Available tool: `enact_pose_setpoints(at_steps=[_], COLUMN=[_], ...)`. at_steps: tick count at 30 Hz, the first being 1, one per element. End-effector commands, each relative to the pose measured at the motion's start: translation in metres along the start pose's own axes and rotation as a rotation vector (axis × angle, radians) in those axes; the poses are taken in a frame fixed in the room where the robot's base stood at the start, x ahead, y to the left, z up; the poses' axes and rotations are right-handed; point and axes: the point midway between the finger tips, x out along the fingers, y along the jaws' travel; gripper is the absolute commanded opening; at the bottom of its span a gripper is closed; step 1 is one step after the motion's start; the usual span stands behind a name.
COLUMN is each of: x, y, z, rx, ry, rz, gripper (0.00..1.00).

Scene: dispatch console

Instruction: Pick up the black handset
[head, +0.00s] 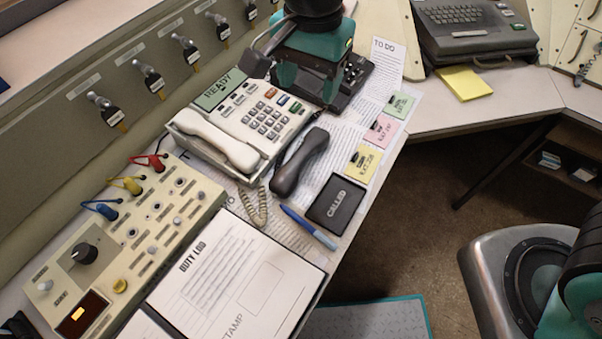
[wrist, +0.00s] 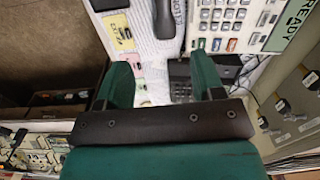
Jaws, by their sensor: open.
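The black handset (head: 300,161) lies on papers on the desk, just right of the cream desk phone. In the wrist view the black handset (wrist: 165,17) shows at the top edge, partly cut off, beyond the tips of my fingers. My gripper (head: 308,88) is behind the handset in the head view, above a black keypad device, apart from the handset. In the wrist view my gripper (wrist: 162,75) has its two green fingers spread wide with nothing held between them.
The cream phone (head: 262,112) carries a white handset (head: 216,139) on its left side. A black CALLED pad (head: 336,204), a blue pen (head: 308,227) and coloured notes (head: 362,163) lie near the black handset. A black keypad device (head: 352,82) stands under my gripper.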

Motion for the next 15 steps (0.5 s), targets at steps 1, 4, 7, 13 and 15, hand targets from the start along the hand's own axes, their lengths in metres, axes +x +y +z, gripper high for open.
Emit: enact_pose_setpoints(at_steps=[1,4,7,13,15], x=[0.014,0.024,0.038,0.085,0.100], y=[-0.006,-0.010,-0.010,-0.008,-0.008], z=[0.001,0.001,0.001,0.001,0.000], rx=[0.035,0.075,0.080,0.078,0.077], ry=[0.009,0.016,0.016,0.015,0.015], rz=[0.009,0.017,0.019,0.020,0.019], gripper=[0.62,0.62,0.62,0.62,0.62])
